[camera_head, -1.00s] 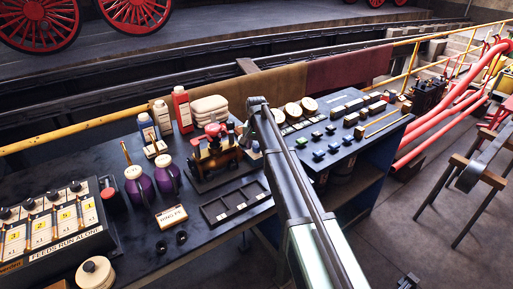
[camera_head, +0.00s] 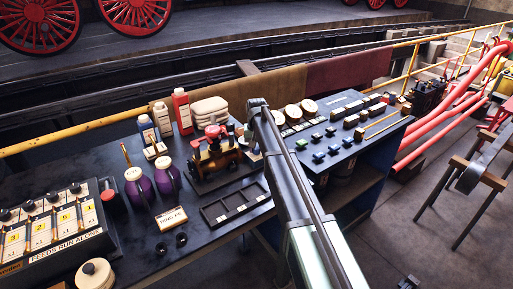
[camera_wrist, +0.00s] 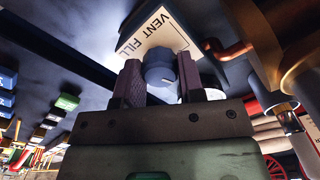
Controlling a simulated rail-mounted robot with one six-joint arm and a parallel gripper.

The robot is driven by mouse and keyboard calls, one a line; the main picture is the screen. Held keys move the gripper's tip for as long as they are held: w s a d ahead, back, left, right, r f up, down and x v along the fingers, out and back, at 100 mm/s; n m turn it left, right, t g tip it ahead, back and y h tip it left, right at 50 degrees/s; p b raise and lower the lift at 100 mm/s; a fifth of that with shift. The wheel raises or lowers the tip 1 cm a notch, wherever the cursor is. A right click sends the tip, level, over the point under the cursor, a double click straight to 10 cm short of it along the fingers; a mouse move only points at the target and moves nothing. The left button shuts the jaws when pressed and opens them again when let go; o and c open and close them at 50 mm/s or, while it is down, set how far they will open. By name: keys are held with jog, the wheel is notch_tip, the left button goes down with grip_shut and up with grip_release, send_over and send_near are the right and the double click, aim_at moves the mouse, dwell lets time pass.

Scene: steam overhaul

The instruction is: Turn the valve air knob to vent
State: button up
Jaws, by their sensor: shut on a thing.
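The valve air knob (camera_wrist: 159,70) is a blue-grey round knob in front of a cream label plate (camera_wrist: 158,36) that reads VENT and FILL. In the wrist view my gripper (camera_wrist: 160,78) has one dark finger on each side of the knob and is shut on it. The fingers hide part of the knob's sides, and I cannot tell for sure which word it points to. In the head view the knob and fingertips are too small and too hidden by my arm to make out, beside the brass and red valve assembly (camera_head: 217,152).
A black compartment tray (camera_head: 236,207), purple oil cans (camera_head: 139,188) and a red bottle (camera_head: 181,110) stand on the dark bench around the assembly. A copper pipe (camera_wrist: 232,50) and brass fittings (camera_wrist: 285,75) are close on the right in the wrist view.

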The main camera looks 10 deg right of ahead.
aim_at(257, 147)
jog(key=n, duration=0.4)
jog(key=shift+n, duration=2.3)
jog(key=o, duration=0.9)
notch_tip(257, 147, up, 11)
jog(key=p, duration=1)
jog(key=shift+f+p, duration=0.1)
jog(key=shift+p, duration=0.3)
